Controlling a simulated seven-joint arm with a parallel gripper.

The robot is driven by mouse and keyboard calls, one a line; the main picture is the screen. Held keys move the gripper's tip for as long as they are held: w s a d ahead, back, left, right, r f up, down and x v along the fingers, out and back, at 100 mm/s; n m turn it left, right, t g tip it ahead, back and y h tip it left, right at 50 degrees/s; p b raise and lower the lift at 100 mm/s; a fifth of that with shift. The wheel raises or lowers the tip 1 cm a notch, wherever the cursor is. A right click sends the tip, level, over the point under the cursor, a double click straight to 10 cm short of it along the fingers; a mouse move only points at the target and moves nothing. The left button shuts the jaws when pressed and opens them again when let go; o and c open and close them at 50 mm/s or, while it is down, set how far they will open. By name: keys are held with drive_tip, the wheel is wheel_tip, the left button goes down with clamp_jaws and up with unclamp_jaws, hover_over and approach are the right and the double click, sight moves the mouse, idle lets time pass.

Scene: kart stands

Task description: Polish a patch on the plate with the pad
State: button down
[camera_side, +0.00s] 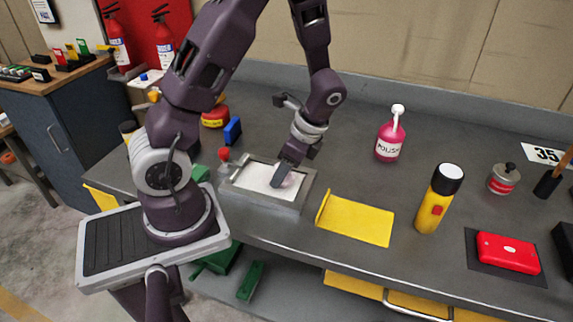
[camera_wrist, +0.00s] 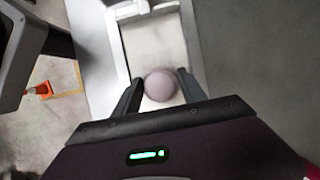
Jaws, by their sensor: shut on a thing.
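The plate (camera_side: 256,178) is a pale rectangle set in a grey metal frame on the bench, and it also shows in the wrist view (camera_wrist: 156,45). My gripper (camera_side: 283,180) points down over the right part of the plate. In the wrist view my gripper (camera_wrist: 158,88) has its two dark fingers on either side of a round pinkish pad (camera_wrist: 159,85) and is shut on it. The pad is mostly hidden by the fingers in the side view. I cannot tell whether its underside touches the plate. No distinct polished patch can be made out.
A pink polish bottle (camera_side: 389,139) stands behind, to the right. A red-knobbed clamp (camera_side: 224,158) and a blue block (camera_side: 232,130) are left of the plate.

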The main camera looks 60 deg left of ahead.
sight(260, 177)
drive_tip(key=shift+s+a+f, duration=0.2)
drive_tip(key=shift+s+a, duration=0.6)
drive_tip(key=shift+a, duration=0.05)
drive_tip(key=shift+s+a+f, duration=0.15)
drive_tip(key=shift+s+a, duration=1.15)
drive_tip(key=shift+s, duration=0.05)
drive_tip(key=shift+w+d, duration=2.4)
drive_tip(key=shift+w, duration=0.05)
drive_tip(key=shift+w+d+r, duration=0.1)
drive_tip(key=shift+w+r, duration=0.05)
drive_tip(key=shift+r, duration=3.9)
